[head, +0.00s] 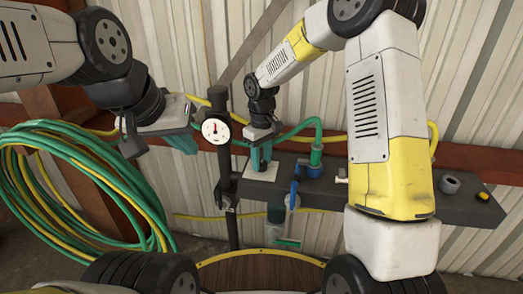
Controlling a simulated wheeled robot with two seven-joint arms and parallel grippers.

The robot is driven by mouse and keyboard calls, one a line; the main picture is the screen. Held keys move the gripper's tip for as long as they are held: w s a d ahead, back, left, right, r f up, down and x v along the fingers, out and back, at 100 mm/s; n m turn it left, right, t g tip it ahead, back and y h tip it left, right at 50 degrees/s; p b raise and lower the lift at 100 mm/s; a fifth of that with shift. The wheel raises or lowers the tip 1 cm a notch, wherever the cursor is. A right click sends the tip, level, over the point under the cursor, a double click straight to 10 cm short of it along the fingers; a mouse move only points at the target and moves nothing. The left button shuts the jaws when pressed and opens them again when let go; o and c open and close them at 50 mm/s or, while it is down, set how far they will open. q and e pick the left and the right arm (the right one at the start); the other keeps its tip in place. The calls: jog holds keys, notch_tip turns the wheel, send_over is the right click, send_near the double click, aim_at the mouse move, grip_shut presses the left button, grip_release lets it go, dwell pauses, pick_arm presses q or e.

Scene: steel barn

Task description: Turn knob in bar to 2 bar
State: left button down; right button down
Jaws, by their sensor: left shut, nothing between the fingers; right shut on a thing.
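A round white pressure gauge (215,130) faces me on a dark upright pipe. Its needle shows as a small dark and reddish mark near the middle, and the scale is too small to read. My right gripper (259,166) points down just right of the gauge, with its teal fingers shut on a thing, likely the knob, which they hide. A pale plate (260,172) shows around the fingertips on the dark shelf. My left gripper (183,145) is shut and empty, left of the gauge and apart from it.
A coil of green and yellow hose (75,190) hangs at the left. The dark shelf (400,192) holds a green fitting (316,155), a blue-handled tool (293,194), a grey ring (449,184) and a yellow-and-black item (483,194). A green hose arcs behind my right gripper.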

aim_at(262, 163)
jog(key=c, duration=0.9)
grip_release()
jog(key=shift+c, duration=0.2)
jog(key=shift+r, duration=3.95)
jog(key=s+d+r+m+t, duration=0.2)
jog(key=s+d+r, duration=0.2)
jog(key=s, duration=0.3)
jog(key=s+d+r+m+t+y, duration=0.1)
jog(key=s+d+r+m+t, duration=0.1)
jog(key=s, duration=0.6)
jog(key=s+d+r+m+t+y, duration=0.1)
jog(key=s+d+r+m+t, duration=0.1)
jog(key=s+d+r+m, duration=0.2)
jog(key=s+d+r, duration=0.3)
jog(key=s+d, duration=0.1)
jog(key=shift+s, duration=0.2)
